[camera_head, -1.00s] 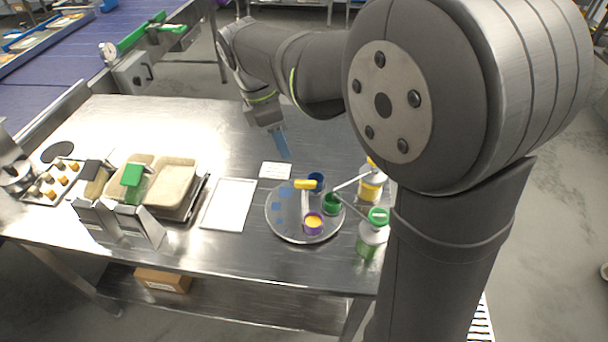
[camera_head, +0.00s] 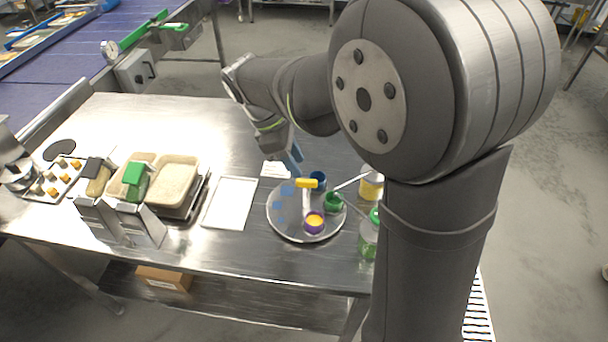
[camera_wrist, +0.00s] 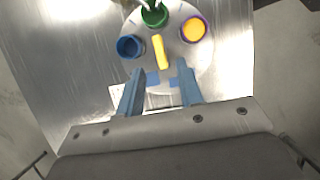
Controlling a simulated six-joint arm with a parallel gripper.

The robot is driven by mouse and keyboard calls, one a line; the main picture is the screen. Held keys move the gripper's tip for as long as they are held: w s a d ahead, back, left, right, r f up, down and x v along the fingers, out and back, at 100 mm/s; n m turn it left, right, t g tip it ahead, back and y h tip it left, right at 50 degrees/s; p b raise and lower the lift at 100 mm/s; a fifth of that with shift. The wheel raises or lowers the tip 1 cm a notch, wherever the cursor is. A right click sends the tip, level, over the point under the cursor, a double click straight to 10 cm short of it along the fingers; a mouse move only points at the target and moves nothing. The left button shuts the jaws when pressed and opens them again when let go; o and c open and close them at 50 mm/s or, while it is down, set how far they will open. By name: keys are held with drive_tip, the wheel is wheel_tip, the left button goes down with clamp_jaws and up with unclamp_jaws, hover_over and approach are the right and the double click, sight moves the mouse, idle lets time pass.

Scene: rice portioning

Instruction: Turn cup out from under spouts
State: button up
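A round grey turntable tray (camera_head: 289,232) stands on the steel table and holds the cups. A blue cup (camera_head: 318,181) is at its back, a green cup (camera_head: 333,202) at its right and a purple cup with orange contents (camera_head: 314,222) at its front. A yellow handle (camera_head: 306,184) stands up from the tray; it also shows in the wrist view (camera_wrist: 160,50). Spouts from a yellow-labelled bottle (camera_head: 371,187) and a green-capped bottle (camera_head: 368,240) reach toward the green cup. My gripper (camera_wrist: 161,80) is open, its blue fingers pointing at the yellow handle, with nothing between them.
A white tray (camera_head: 230,203) and a small white card (camera_head: 275,169) lie left of the turntable. Rice-coloured bins (camera_head: 172,182), metal holders and a cup tray (camera_head: 52,190) fill the table's left. The back of the table is clear.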

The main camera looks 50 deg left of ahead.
sight(306, 180)
drive_tip(key=shift+x, duration=2.8)
clamp_jaws()
